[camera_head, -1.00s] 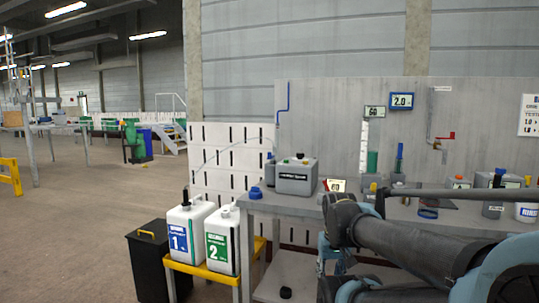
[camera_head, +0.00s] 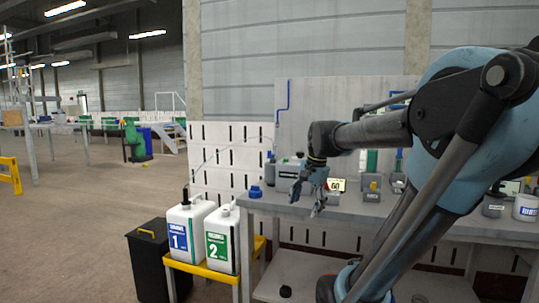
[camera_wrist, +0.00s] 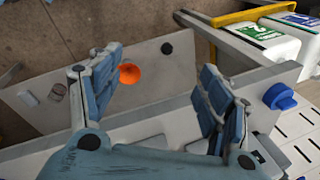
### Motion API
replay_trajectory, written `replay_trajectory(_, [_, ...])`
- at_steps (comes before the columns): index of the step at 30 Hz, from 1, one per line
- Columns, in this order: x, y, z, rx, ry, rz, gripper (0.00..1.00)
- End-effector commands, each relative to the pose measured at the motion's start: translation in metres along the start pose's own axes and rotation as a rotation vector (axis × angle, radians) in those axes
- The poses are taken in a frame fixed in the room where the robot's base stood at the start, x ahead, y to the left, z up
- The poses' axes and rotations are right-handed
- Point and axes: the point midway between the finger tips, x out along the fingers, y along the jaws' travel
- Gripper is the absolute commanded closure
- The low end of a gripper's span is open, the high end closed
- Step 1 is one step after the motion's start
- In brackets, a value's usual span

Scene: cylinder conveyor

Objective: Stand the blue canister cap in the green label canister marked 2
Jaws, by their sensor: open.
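The blue canister cap (camera_head: 255,192) sits on the left front corner of the grey bench top. In the wrist view the blue cap (camera_wrist: 280,97) lies right of my fingers, outside the jaws. The green label canister marked 2 (camera_head: 222,240) is white and stands upright on a yellow-edged stand, left of the bench and lower. Its green label (camera_wrist: 290,25) shows at the wrist view's top right. My gripper (camera_head: 306,200) is open and points down near the bench's front edge, right of the cap. Its spread fingers (camera_wrist: 160,65) hold nothing.
The blue label canister marked 1 (camera_head: 190,229), with a dark fitting, stands beside canister 2. A black bin (camera_head: 150,262) is to its left. A black disc (camera_wrist: 167,48) and an orange disc (camera_wrist: 130,74) appear below.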

Motion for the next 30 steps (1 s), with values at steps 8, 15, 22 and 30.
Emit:
replay_trajectory(8, [-0.042,-0.106,-0.035,0.422,-0.075,-0.031,0.29])
replay_trajectory(15, [-0.063,-0.194,-0.061,0.784,-0.15,-0.029,0.29])
replay_trajectory(22, [-0.07,-0.255,-0.076,1.043,-0.208,-0.01,0.29])
replay_trajectory(30, [-0.068,-0.277,-0.08,1.142,-0.228,0.002,0.29])
